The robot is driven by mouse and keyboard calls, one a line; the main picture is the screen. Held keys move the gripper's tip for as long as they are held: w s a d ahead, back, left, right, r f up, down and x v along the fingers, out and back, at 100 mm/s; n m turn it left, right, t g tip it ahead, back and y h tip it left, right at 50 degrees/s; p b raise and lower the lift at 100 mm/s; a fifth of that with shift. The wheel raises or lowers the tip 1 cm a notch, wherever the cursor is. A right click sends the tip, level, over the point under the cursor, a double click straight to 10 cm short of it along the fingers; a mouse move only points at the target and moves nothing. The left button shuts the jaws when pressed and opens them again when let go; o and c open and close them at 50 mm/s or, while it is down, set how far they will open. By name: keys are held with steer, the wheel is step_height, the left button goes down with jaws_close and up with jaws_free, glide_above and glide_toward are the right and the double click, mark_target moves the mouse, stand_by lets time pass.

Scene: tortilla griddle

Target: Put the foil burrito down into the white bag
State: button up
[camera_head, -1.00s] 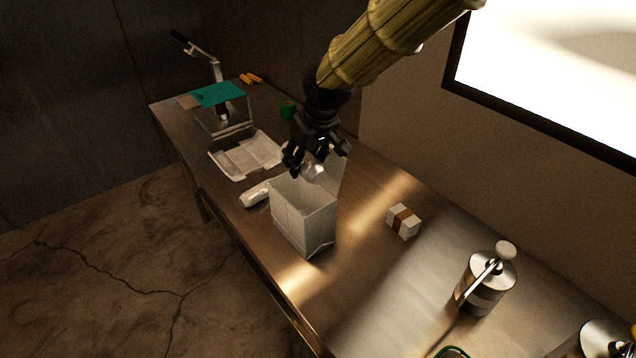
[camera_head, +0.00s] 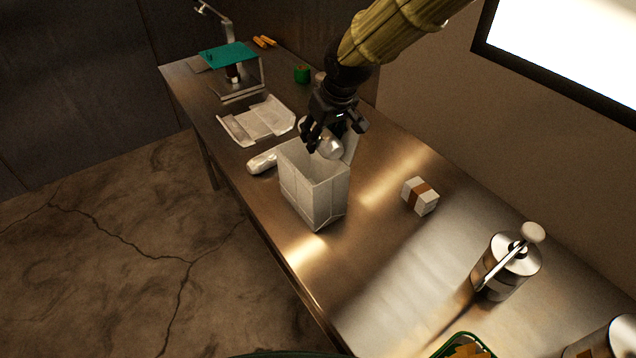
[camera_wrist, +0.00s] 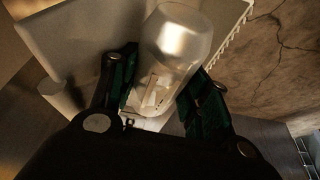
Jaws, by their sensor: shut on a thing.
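My gripper (camera_head: 326,139) is shut on the silver foil burrito (camera_head: 331,147). It holds the burrito at the back of the white bag's open top, with the burrito's lower end near the rim. The white bag (camera_head: 312,200) stands upright on the steel table, open upward. In the wrist view the burrito (camera_wrist: 178,40) sits between my two fingers (camera_wrist: 160,95), and the bag's white wall (camera_wrist: 75,35) and a serrated edge lie around it. I cannot tell how far the burrito is inside the bag.
Another foil-wrapped roll (camera_head: 262,162) lies beside the bag. A tray with white paper (camera_head: 258,120) and a press with a teal top (camera_head: 228,56) stand farther back. A white box with a brown band (camera_head: 420,196) and a metal canister (camera_head: 507,264) are to the right on the steel table (camera_head: 375,270).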

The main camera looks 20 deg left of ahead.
steer(key=shift+s+r, duration=0.25)
steer(key=shift+s, duration=0.25)
steer(key=shift+s+r, duration=0.2)
steer(key=shift+s, duration=0.3)
steer(key=o, duration=0.7)
steer(key=shift+s, duration=0.1)
steer(key=o, duration=0.5)
steer(key=shift+w+f, duration=0.35)
steer(key=shift+w, duration=0.3)
steer(key=shift+o, duration=0.2)
steer(key=shift+s+r, duration=0.2)
steer(key=shift+s, duration=0.2)
steer(key=shift+w+r, duration=0.15)
steer(key=shift+r, duration=0.1)
steer(key=v, duration=1.1)
steer(key=shift+s+r, duration=0.2)
steer(key=shift+s, duration=0.1)
